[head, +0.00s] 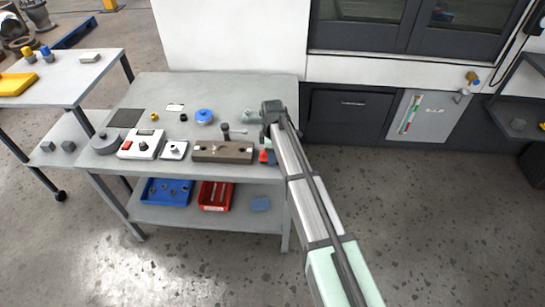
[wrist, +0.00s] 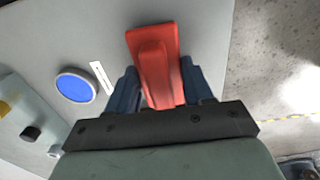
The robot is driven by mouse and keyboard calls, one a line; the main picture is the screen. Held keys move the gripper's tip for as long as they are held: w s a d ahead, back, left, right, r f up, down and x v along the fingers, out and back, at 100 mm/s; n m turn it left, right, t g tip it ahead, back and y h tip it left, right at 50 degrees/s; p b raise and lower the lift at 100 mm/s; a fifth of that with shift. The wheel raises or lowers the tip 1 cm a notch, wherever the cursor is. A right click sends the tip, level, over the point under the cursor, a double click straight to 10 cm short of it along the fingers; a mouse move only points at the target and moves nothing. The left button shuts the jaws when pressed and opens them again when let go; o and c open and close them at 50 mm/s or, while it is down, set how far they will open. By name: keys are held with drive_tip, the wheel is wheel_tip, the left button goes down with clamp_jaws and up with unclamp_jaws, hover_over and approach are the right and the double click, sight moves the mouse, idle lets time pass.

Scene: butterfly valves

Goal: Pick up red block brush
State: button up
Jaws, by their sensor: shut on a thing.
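The red block brush (wrist: 158,65) is a red wedge-shaped block with a raised spine. In the wrist view it sits between the two blue fingers of my gripper (wrist: 160,88), which is shut on its near part. Its far end sticks out past the fingertips over a grey surface. In the head view a small red patch of the brush (head: 263,156) shows at the right front of the workbench (head: 240,85), beside my arm. My arm hides most of the gripper there. I cannot tell whether the brush touches the bench top.
A brown block (head: 222,152) lies just left of the red patch. A white box with a knob (head: 143,145), a blue round part (head: 204,116) and a grey disc (head: 104,142) stand further left. Blue (head: 165,191) and red (head: 215,195) bins sit on the lower shelf. Open floor lies right of the bench.

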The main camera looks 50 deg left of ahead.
drive_tip(key=c, duration=0.4)
wheel_tip(320, 180, up, 10)
idle(0.6)
drive_tip(key=o, duration=0.6)
drive_tip(key=c, duration=0.5)
drive_tip(key=shift+o, duration=0.2)
drive_tip(key=shift+s+a, duration=0.2)
drive_tip(key=shift+s, duration=0.15)
drive_tip(key=s+a+r, duration=0.1)
drive_tip(key=s+a, duration=1.5)
drive_tip(key=a, duration=0.2)
drive_tip(key=shift+r, duration=0.2)
